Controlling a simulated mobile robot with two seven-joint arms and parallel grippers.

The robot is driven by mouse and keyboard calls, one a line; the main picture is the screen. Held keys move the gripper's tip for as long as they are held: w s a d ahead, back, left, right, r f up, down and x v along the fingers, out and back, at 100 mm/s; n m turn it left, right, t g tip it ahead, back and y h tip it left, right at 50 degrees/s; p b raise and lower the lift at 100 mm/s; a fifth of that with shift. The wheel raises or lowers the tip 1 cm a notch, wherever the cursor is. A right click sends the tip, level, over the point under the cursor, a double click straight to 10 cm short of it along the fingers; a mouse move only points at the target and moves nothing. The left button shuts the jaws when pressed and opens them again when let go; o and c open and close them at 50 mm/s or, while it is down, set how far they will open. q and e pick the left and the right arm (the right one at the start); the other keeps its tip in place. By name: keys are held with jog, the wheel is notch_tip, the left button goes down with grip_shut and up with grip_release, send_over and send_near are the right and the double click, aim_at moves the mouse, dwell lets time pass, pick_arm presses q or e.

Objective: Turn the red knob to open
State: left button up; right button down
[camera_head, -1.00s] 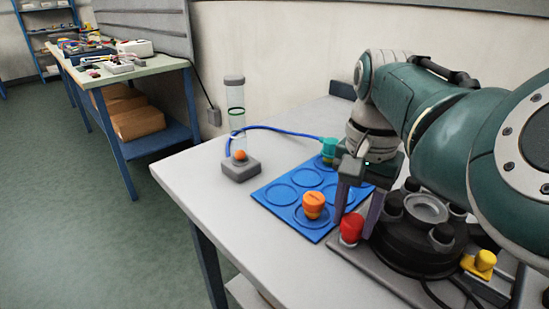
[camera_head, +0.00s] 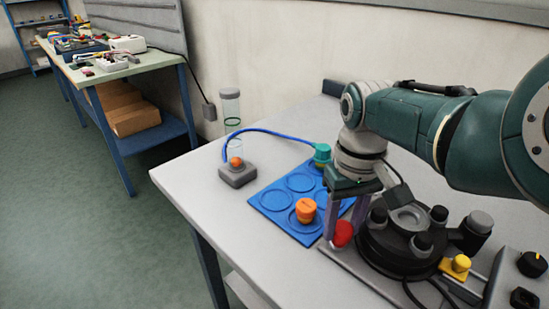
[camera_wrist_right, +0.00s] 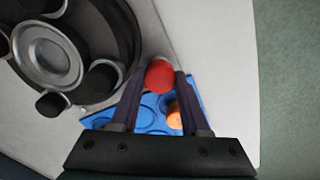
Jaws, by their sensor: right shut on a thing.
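The red knob (camera_head: 343,234) sits at the left front edge of the black round unit (camera_head: 400,245) on the table. It also shows in the right wrist view (camera_wrist_right: 160,75), between the two purple-grey fingers. My right gripper (camera_head: 345,222) points down from above, shut on the red knob with one finger on each side. The fingers hide part of the knob in the head view. My left gripper is not in view.
A blue mat (camera_head: 270,199) with ring recesses holds an orange-capped piece (camera_head: 305,211) close by the gripper. A teal fitting (camera_head: 322,153) joins a blue hose to a clear tube (camera_head: 232,110). The table's left front is clear.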

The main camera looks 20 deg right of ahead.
aim_at(342, 227)
jog(key=shift+n, duration=1)
jog(key=shift+c, duration=1.9)
grip_release()
jog(key=shift+r+p, duration=0.4)
jog(key=shift+p, duration=0.2)
notch_tip(342, 227, up, 7)
jog(key=p, duration=0.8)
jog(key=shift+r, duration=0.2)
jog(key=shift+f, duration=0.1)
